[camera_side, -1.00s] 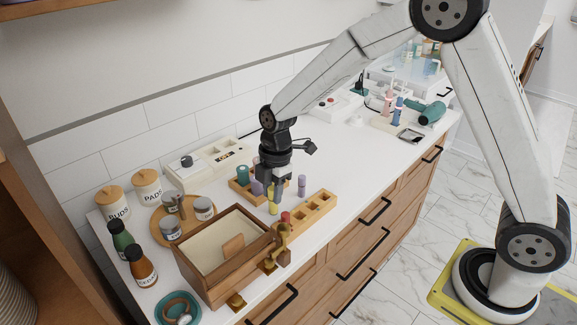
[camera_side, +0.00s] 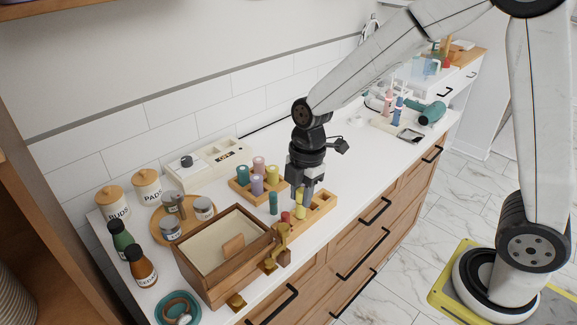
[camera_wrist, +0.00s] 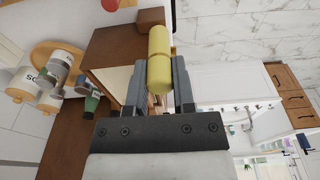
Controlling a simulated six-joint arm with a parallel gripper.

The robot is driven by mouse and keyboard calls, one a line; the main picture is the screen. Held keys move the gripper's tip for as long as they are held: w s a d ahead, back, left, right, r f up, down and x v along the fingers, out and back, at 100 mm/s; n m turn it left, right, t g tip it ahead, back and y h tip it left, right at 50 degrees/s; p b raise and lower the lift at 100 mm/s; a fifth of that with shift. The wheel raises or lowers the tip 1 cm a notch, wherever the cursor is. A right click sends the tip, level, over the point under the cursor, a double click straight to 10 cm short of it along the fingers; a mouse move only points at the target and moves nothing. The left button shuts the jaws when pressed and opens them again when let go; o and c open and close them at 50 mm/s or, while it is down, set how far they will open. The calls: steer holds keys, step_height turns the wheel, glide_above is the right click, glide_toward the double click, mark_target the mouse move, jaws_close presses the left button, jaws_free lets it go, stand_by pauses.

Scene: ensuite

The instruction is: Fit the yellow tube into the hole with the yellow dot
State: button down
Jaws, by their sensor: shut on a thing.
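My gripper (camera_side: 302,194) points down and is shut on a yellow tube (camera_side: 300,207). In the wrist view the yellow tube (camera_wrist: 159,62) lies between the two fingers. In the side view the tube hangs upright, at the long wooden block (camera_side: 322,203) with square-edged recesses. I cannot tell whether its lower end is above a hole or in it. A red tube (camera_side: 285,217) shows at the block's near end. The yellow dot is not discernible; my gripper and the tube hide part of the block.
A teal tube (camera_side: 273,203) stands left of my gripper. A wooden tray (camera_side: 238,188) behind holds several tubes, including another yellow one (camera_side: 272,175). A wooden box (camera_side: 205,285) with a brass fitting (camera_side: 281,238) stands close at front left.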

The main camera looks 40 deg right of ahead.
stand_by(0.4)
steer(key=s+d, duration=0.7)
steer(key=s, duration=0.1)
steer(key=w+f, duration=0.8)
steer(key=w, duration=0.5)
steer(key=shift+w+a+f, duration=0.25)
steer(key=shift+w, duration=0.1)
stand_by(0.3)
steer(key=shift+w+f, duration=0.25)
steer(key=shift+f, duration=1.6)
steer(key=shift+f, duration=0.15)
